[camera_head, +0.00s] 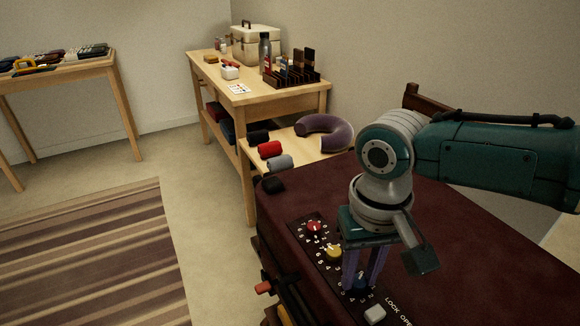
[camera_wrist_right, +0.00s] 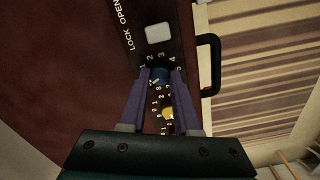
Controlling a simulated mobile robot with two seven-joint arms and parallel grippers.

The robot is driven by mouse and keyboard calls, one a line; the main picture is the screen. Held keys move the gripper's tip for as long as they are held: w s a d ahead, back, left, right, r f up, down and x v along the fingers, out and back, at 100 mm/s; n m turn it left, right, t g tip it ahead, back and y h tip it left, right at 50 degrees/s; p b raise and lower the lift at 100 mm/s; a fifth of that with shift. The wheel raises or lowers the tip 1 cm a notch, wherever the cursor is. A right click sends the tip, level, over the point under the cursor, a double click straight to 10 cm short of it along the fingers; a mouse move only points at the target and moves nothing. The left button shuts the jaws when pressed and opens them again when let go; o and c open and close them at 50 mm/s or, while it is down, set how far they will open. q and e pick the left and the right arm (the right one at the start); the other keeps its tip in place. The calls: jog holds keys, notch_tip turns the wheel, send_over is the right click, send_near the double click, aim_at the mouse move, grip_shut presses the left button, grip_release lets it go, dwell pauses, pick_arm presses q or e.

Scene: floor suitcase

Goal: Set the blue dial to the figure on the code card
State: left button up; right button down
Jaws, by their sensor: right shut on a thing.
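The blue dial (camera_head: 361,284) is on the black dial panel on the maroon suitcase (camera_head: 470,255), in line with the red dial (camera_head: 314,227) and the yellow dial (camera_head: 333,252). My right gripper (camera_head: 362,280) points down with its purple fingers on either side of the blue dial, shut on it. In the right wrist view the blue dial (camera_wrist_right: 160,75) sits between the fingertips, with white figures around it; its pointer cannot be read. A small white card (camera_head: 239,89) with marks lies on the wooden table, too small to read. My left gripper is not in view.
A white square button (camera_head: 375,314) sits beside the LOCK OPEN lettering. The wooden table (camera_head: 262,98) behind holds a box, a bottle and a dark rack. A purple neck pillow (camera_head: 325,133) and rolled cloths lie on a low bench. A striped rug (camera_head: 90,255) covers the left floor.

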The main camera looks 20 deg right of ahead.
jog(key=n+p, duration=0.1)
jog(key=n, duration=0.2)
jog(key=shift+n, duration=0.4)
jog(key=n, duration=0.4)
jog(key=shift+n+p, duration=0.3)
jog(key=shift+p, duration=0.1)
jog(key=n, duration=0.4)
jog(key=shift+n, duration=2.1)
jog(key=c, duration=0.6)
grip_release()
jog(key=shift+c, duration=0.2)
jog(key=shift+r, duration=0.1)
